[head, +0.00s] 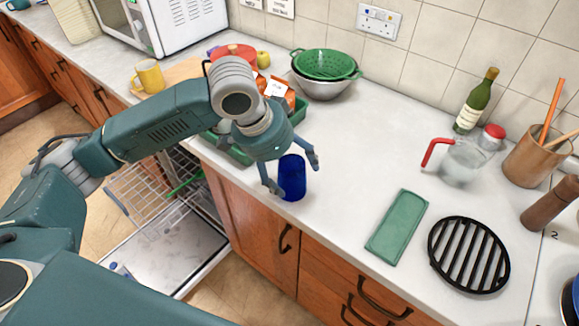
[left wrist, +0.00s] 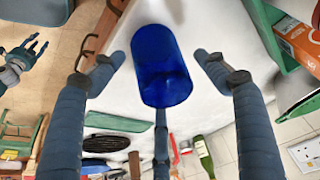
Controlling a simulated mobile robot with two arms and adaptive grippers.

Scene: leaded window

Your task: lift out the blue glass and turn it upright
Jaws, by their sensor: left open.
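The blue glass (head: 292,178) stands on the worktop near its front edge, above the wooden cupboard, not in the dishwasher. I cannot tell whether its mouth faces up or down. My left gripper (head: 291,172) is open at the glass, with fingers on either side. In the left wrist view the glass (left wrist: 162,62) sits between the spread fingers, with a visible gap on both sides. The dishwasher (head: 165,245) is open below, with its rack pulled out. My right gripper (left wrist: 20,58) shows small at the left edge of the wrist view.
A green tray (head: 240,155) with packets stands left of the glass, partly behind my arm. A jug (head: 462,163) and bottle (head: 476,103) stand farther back. The worktop behind the glass is clear.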

